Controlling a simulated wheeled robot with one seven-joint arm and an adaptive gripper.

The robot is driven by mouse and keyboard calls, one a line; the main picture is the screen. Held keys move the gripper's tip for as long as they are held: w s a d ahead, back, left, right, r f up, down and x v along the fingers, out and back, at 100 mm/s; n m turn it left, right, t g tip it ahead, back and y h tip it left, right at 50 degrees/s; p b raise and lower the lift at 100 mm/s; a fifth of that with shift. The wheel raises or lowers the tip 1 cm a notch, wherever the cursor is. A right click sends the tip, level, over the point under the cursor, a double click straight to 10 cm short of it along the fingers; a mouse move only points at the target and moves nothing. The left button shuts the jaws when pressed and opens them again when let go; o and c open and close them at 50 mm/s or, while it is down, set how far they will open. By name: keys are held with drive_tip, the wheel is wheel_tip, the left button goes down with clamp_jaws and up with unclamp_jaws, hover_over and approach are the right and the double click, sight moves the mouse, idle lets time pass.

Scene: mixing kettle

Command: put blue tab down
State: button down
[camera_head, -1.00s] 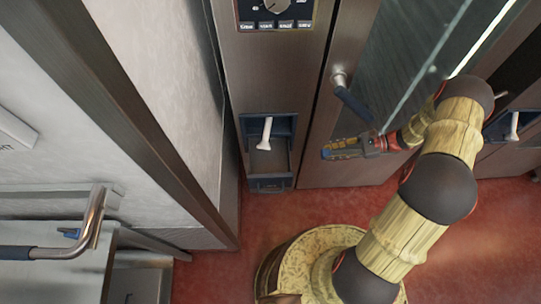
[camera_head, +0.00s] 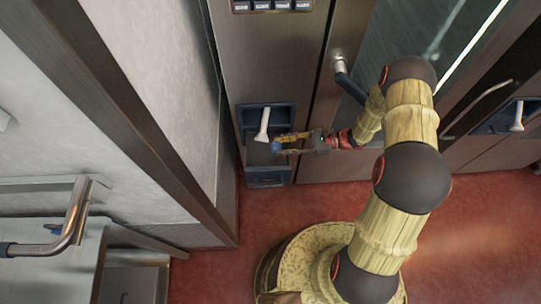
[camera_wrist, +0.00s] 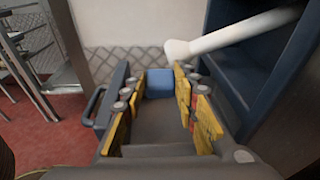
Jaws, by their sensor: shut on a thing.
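My gripper (camera_head: 290,144), with yellow pads, is shut on the blue tab (camera_wrist: 159,83), a small block between the fingertips in the wrist view. Its blue also shows at the gripper's tip in the head view (camera_head: 276,147). The gripper points left, in front of the dark blue recess (camera_head: 249,117) in the steel cabinet. A white lever (camera_head: 263,125) hangs in the recess, just left of the fingertips in the head view. In the wrist view the lever (camera_wrist: 230,36) crosses above and beyond the fingers. I cannot tell whether the tab touches the recess.
A dark blue part with a handle (camera_wrist: 108,97) stands close left of the fingers in the wrist view. A door handle (camera_head: 345,82) is above my wrist. A second recess with a white lever (camera_head: 517,118) is at right. Red floor (camera_head: 220,270) lies below.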

drive_tip(key=a+f+b, duration=0.1)
drive_tip(key=f, duration=0.1)
drive_tip(key=a+f+b, duration=0.1)
drive_tip(key=f, duration=0.1)
drive_tip(key=a+f+b, duration=0.1)
drive_tip(key=f, duration=0.1)
drive_tip(key=shift+w+f, duration=0.1)
drive_tip(key=shift+w+r+h, duration=0.1)
drive_tip(key=shift+r+h, duration=0.1)
drive_tip(key=shift+h, duration=0.1)
drive_tip(key=shift+a+r+h+b, duration=0.2)
drive_tip(key=shift+a+h+b, duration=0.2)
drive_tip(key=shift+a+h, duration=0.7)
drive_tip(key=shift+d+f+h, duration=0.15)
drive_tip(key=shift+f+h, duration=0.15)
drive_tip(key=shift+h, duration=0.1)
drive_tip(key=shift+f+b, duration=0.45)
drive_tip(key=shift+f, duration=0.05)
drive_tip(key=shift+f, duration=0.1)
drive_tip(key=shift+f+b, duration=0.3)
drive_tip(key=shift+f, duration=0.1)
drive_tip(key=shift+f, duration=0.2)
drive_tip(key=c, duration=1.5)
unclamp_jaws()
